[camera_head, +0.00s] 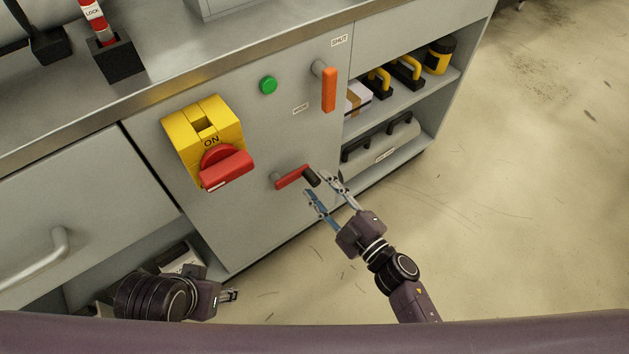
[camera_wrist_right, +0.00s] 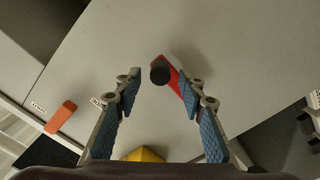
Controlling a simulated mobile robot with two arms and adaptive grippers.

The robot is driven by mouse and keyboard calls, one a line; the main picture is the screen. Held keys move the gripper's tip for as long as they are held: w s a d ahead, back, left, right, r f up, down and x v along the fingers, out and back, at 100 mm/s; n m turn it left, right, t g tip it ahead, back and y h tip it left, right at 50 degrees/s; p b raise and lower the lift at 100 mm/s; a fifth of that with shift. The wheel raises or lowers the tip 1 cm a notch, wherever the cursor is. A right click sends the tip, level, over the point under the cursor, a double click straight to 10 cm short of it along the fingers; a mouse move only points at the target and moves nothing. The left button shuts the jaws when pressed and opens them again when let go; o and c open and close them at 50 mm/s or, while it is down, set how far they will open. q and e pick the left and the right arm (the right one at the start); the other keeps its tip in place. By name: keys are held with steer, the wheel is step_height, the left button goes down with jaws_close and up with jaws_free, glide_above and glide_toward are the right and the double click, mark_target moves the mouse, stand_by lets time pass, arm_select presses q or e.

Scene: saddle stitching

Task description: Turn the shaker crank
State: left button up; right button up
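The shaker crank is a red arm (camera_head: 292,176) with a black knob (camera_head: 312,177), on the grey cabinet front, low and right of the yellow ON switch. My right gripper (camera_head: 322,184) is open with its fingertips close to the black knob. In the right wrist view the knob (camera_wrist_right: 160,75) lies between the spread fingers (camera_wrist_right: 160,88), nearer the right one, with the red arm behind it. Whether a finger touches it, I cannot tell. My left gripper (camera_head: 230,295) is low at the left; its fingers are small and look close together.
A yellow switch box with a red handle (camera_head: 226,170), a green button (camera_head: 268,85) and an orange handle (camera_head: 329,90) are on the cabinet front. The floor (camera_head: 500,210) at the right is free.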

steer(key=shift+x, duration=1.5)
steer(key=shift+c, duration=0.5)
jaws_close()
